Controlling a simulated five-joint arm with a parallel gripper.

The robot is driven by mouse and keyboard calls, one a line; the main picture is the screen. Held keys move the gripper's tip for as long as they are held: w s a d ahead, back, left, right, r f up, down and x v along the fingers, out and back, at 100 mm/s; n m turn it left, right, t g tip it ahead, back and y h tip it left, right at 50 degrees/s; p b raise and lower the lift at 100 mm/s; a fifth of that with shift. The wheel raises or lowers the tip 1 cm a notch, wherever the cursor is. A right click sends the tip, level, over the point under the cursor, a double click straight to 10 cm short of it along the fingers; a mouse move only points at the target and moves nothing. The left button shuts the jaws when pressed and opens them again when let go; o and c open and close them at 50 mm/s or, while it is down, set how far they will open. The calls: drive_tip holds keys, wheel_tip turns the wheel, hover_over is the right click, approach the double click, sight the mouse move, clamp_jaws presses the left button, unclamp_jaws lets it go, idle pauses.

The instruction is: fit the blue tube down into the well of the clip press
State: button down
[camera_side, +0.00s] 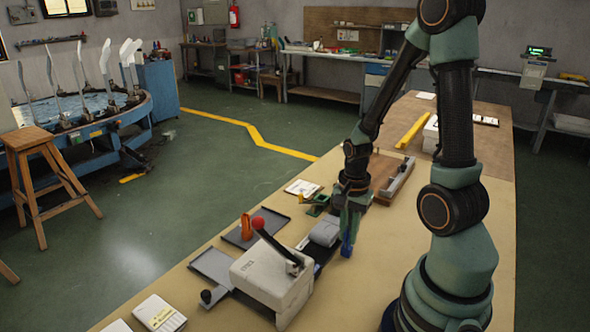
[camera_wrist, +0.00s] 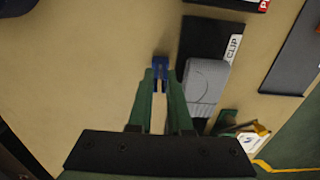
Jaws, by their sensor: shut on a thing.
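The blue tube (camera_side: 347,244) hangs below my gripper (camera_side: 351,222), upright, at the right side of the work area. In the wrist view my gripper (camera_wrist: 160,88) has its green fingers closed on the tube (camera_wrist: 161,68). A grey rounded block (camera_wrist: 207,84) sits on a black plate marked CLIP (camera_wrist: 203,38), right beside the tube. I cannot make out the well.
A wooden tray with a grey bar (camera_side: 396,180) is behind my gripper. The bench (camera_side: 390,262) is bare right of the tube.

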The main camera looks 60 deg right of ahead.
wheel_tip(320, 180, up, 19)
drive_tip(key=w+a+f+n, duration=0.3)
drive_tip(key=w+a+n, duration=0.2)
drive_tip(key=a+n, duration=0.3)
drive_tip(key=w+a+f+n, duration=0.2)
drive_tip(key=w+a+n, duration=0.35)
drive_tip(key=n, duration=0.45)
wheel_tip(320, 180, up, 6)
hover_over(349, 231)
wheel_tip(349, 231, down, 20)
drive_tip(key=shift+r, duration=0.1)
